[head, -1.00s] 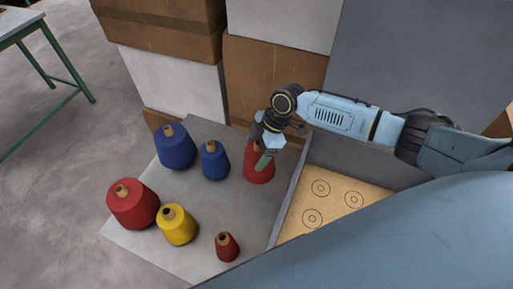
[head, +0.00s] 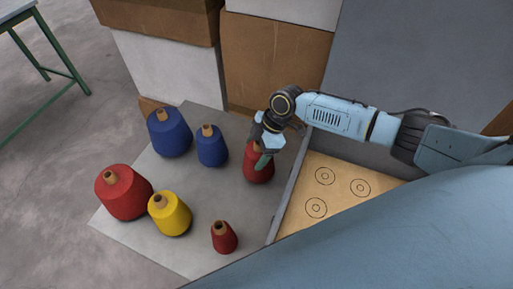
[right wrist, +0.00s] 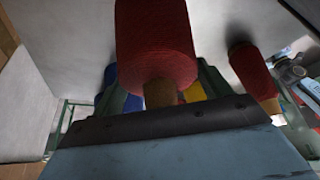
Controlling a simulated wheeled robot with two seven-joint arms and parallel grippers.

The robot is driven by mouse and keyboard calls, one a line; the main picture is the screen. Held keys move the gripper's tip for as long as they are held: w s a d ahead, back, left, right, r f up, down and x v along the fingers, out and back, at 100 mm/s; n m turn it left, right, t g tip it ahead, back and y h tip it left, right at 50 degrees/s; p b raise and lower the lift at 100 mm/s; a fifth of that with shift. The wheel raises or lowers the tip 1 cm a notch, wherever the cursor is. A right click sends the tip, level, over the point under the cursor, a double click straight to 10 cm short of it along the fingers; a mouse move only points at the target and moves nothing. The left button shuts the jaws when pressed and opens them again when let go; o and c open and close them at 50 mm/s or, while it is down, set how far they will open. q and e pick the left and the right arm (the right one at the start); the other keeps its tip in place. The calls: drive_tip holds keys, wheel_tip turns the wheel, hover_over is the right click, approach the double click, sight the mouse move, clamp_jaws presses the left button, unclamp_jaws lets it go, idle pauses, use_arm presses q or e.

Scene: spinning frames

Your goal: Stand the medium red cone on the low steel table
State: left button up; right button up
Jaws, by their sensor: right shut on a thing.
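The medium red cone (head: 258,171) is in my right gripper (head: 263,160) in the head view. The gripper is shut on the tan tube at the cone's narrow end and partly hides its top. In the right wrist view the cone (right wrist: 155,45) fills the upper middle, its tube (right wrist: 160,93) between the green fingers. The cone is over the far right part of the low steel table (head: 225,190), beside the crate wall. I cannot tell whether its base touches the table. My left gripper is not in view.
Large red (head: 125,195), large blue (head: 171,135), medium blue (head: 212,150), yellow (head: 172,216) and small red (head: 225,239) cones stand on the table. A grey-walled crate (head: 287,205) with a ringed tan floor is at right. Cardboard boxes (head: 275,65) stand behind. The table's middle is clear.

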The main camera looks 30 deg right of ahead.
drive_tip(key=shift+f+b, duration=0.35)
drive_tip(key=shift+f, duration=0.1)
idle(0.4)
drive_tip(key=o, duration=1.9)
drive_tip(key=shift+s, duration=0.1)
drive_tip(key=shift+s+f, duration=0.1)
drive_tip(key=shift+f, duration=0.1)
drive_tip(key=shift+r, duration=0.1)
drive_tip(key=v, duration=0.9)
drive_tip(key=p+v, duration=0.1)
drive_tip(key=v, duration=0.3)
drive_tip(key=shift+w+r, duration=0.25)
drive_tip(key=shift+r, duration=0.2)
